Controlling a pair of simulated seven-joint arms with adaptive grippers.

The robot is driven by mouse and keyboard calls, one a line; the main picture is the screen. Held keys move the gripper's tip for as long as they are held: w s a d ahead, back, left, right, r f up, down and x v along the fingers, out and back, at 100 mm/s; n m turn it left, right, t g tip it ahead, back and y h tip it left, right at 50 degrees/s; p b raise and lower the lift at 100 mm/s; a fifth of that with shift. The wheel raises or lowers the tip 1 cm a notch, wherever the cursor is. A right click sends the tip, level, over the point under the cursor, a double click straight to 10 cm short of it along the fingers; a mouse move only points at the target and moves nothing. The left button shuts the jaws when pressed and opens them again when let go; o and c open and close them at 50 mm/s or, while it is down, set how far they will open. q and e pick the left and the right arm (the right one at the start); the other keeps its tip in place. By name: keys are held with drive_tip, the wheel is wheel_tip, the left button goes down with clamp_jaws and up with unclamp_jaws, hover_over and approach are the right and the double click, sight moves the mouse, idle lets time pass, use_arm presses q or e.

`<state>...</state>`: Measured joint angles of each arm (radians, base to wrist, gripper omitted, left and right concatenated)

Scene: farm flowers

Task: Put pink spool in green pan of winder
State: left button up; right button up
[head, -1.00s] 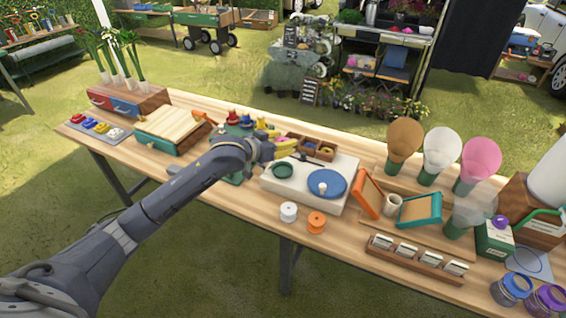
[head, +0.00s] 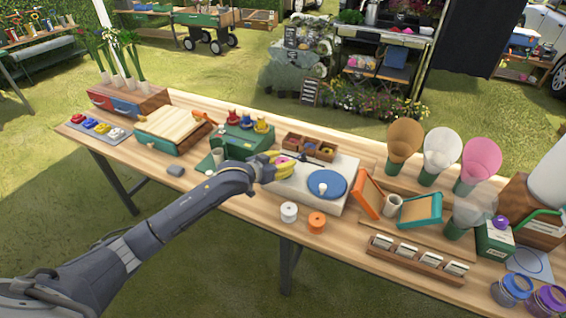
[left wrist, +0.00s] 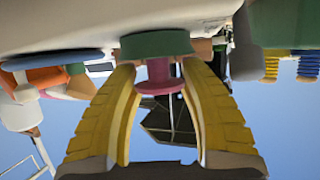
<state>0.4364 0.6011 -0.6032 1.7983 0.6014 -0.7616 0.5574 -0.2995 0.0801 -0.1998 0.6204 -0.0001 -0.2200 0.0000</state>
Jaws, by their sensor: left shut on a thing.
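The winder (head: 297,194) is a white block with a blue disc (head: 334,188) on its right side. My left gripper (head: 284,166), with yellow fingers, is over the left part of the winder. It is shut on the pink spool (left wrist: 158,77), which lies between its fingertips in the left wrist view. A bit of pink (head: 283,159) shows at the fingers in the head view. The green pan (left wrist: 155,43) is right at the spool's end in the left wrist view; I cannot tell whether they touch. In the head view the gripper hides the pan. My right gripper is not in view.

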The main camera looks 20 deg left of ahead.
use_arm(q)
drive_tip(key=o, duration=1.1)
drive_tip(key=shift+f, duration=0.15)
drive_tip(key=shift+c, duration=0.2)
drive_tip(key=shift+r, duration=0.2)
drive_tip(key=v, duration=1.2)
